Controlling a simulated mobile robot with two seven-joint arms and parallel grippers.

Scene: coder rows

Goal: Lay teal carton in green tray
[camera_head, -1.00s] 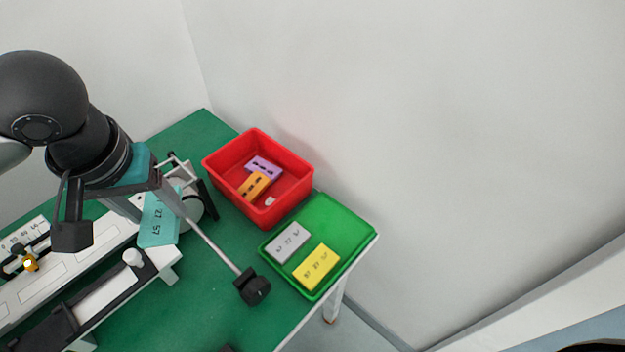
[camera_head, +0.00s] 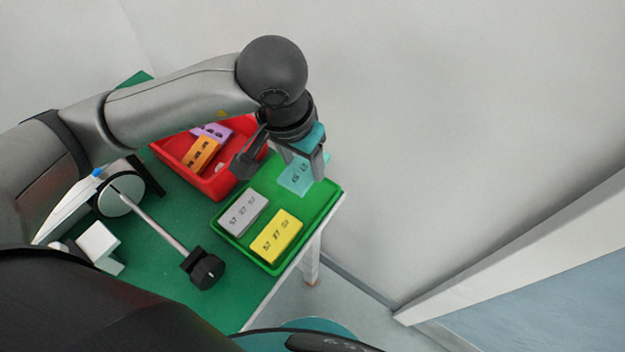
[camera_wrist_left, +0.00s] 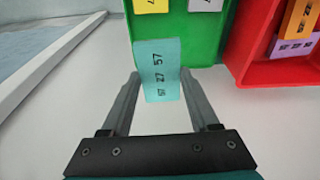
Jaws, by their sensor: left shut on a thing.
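My left gripper (camera_head: 302,172) is shut on the teal carton (camera_head: 293,180), which has dark printed marks. In the head view the carton is at the back right end of the green tray (camera_head: 267,190). In the left wrist view the carton (camera_wrist_left: 160,72) sits between the two fingers (camera_wrist_left: 160,95) and overlaps the tray's near edge; the tray (camera_wrist_left: 182,38) lies beyond it. The carton seems held above the tray; the exact gap cannot be told. A grey carton (camera_head: 242,214) and a yellow carton (camera_head: 276,236) lie in the tray. My right gripper is not in view.
A red bin (camera_head: 215,184) with orange (camera_head: 202,154) and purple cartons stands beside the tray, partly behind my arm. A device with a black-ended rod (camera_head: 203,270) is on the green table (camera_head: 160,275) at left. A wall rises close behind the tray.

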